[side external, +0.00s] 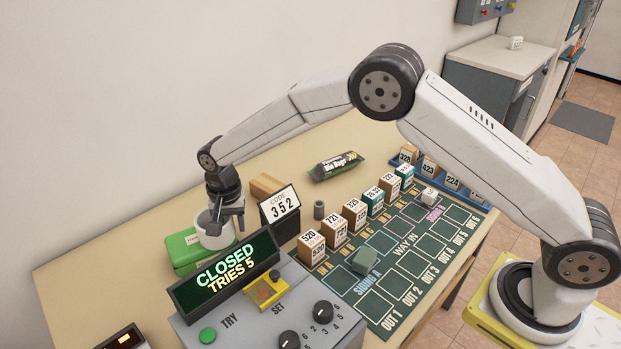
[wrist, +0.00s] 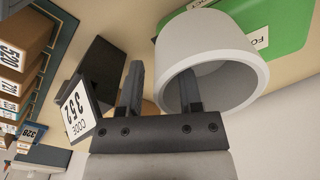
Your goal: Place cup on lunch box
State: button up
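The white cup (side external: 214,232) appears upright at the right part of the green lunch box (side external: 184,253). In the wrist view the cup (wrist: 225,48) has its opening towards me, and the green box (wrist: 285,22) shows behind it. Whether the cup's base touches the lid is hidden. My gripper (side external: 228,212) is at the cup's rim. In the wrist view my gripper (wrist: 160,88) has its fingers apart: the right finger reaches into the cup's mouth, the left finger is outside, with a gap between it and the wall.
A code sign reading 352 (side external: 280,207) stands close to the right of my gripper. A console with a CLOSED display (side external: 225,270) stands in front. Bare table lies behind the box.

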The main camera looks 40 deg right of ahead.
jog(key=shift+r, duration=0.1)
notch_tip(320, 180, up, 12)
dwell(1.0)
jog(key=shift+d+r, duration=0.1)
dwell(0.4)
jog(key=s+d+f+n+t, duration=0.1)
jog(key=s+d+f+n, duration=0.1)
jog(key=s+d, duration=0.7)
jog(key=s+d+f+n+t, duration=0.1)
jog(key=s+d+n, duration=0.4)
jog(key=s+d, duration=0.5)
jog(key=s+f, duration=0.1)
jog(key=s, duration=0.5)
jog(key=shift+n+t, duration=0.3)
